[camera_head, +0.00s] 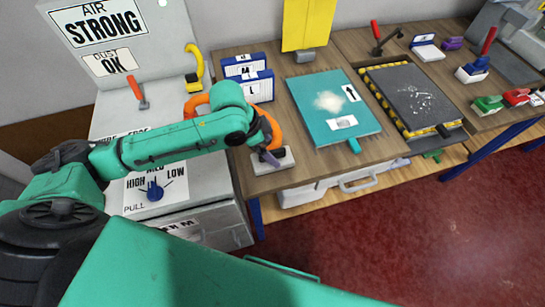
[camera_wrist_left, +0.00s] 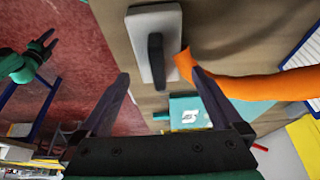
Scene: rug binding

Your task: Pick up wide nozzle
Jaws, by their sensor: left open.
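What looks like the wide nozzle is a dark bar on a pale grey block (camera_head: 260,169) at the left front corner of the wooden bench. In the left wrist view the dark bar (camera_wrist_left: 156,60) stands on the block, ahead of my fingers. My left gripper (camera_head: 268,156) is low over the block in the head view and partly hides it. In the left wrist view my left gripper (camera_wrist_left: 160,76) is open, with nothing between its fingers. An orange hose (camera_wrist_left: 255,87) passes close to its right fingertip. My right gripper (camera_wrist_left: 46,43) shows small at the left.
A teal board (camera_head: 305,100) with pale powder and a dark board (camera_head: 405,85) with a striped edge lie to the right. Blue-and-white boxes (camera_head: 258,86) stand behind the block. A grey machine (camera_head: 215,215) with labels is at the left. Red floor lies in front.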

